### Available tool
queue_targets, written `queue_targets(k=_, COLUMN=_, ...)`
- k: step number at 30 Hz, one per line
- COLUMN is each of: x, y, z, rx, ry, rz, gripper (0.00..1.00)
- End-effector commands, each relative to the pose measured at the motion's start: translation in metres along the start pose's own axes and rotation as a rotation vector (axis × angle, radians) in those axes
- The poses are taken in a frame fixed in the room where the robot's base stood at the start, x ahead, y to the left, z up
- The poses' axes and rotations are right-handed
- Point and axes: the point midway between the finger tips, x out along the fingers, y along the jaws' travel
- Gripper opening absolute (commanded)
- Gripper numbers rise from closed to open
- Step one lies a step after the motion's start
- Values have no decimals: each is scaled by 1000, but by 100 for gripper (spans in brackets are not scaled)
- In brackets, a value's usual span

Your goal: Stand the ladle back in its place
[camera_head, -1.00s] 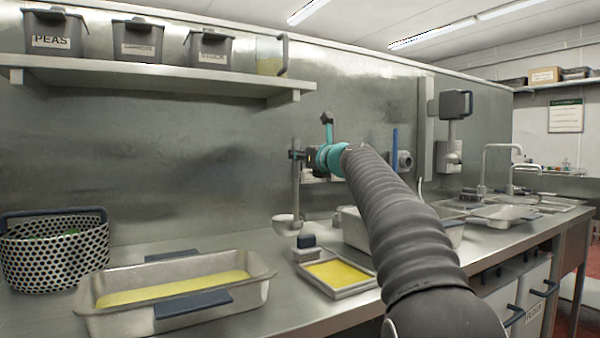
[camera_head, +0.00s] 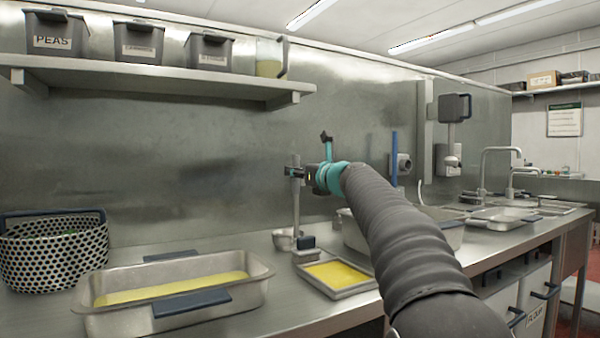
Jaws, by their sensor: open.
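The ladle (camera_head: 296,212) is upright, with a long grey handle and a round metal bowl (camera_head: 283,239) at its lower end. The bowl is low, at or close to the counter, behind and left of a small metal block with a dark blue top (camera_head: 306,249). I cannot tell whether it rests in a holder. My gripper (camera_head: 297,172) is at the upper part of the handle, just below its top. It is open, with the handle at or between its fingers; contact is too small to see.
A yellow-filled shallow tray (camera_head: 367,289) lies in front. A larger steel pan (camera_head: 262,293) is at left beside a patterned basket (camera_head: 55,262). A deep metal pan (camera_head: 450,238) sits behind my arm. A shelf (camera_head: 150,75) with bins hangs above.

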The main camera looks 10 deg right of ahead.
Motion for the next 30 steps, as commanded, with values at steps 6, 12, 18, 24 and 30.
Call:
queue_targets(k=6, x=-11, y=-1, z=0, rx=-1, ry=-1, rz=-2, gripper=47)
queue_targets(k=12, x=-45, y=-1, z=-1, rx=-1, ry=-2, rz=-3, gripper=47)
queue_targets(k=18, x=-84, y=0, z=0, rx=-1, ry=-2, rz=-2, gripper=47)
queue_targets(k=24, x=-111, y=0, z=0, rx=-1, ry=-1, rz=-1, gripper=47)
queue_targets(k=30, x=-120, y=0, z=0, rx=0, ry=-1, rz=-1, gripper=47)
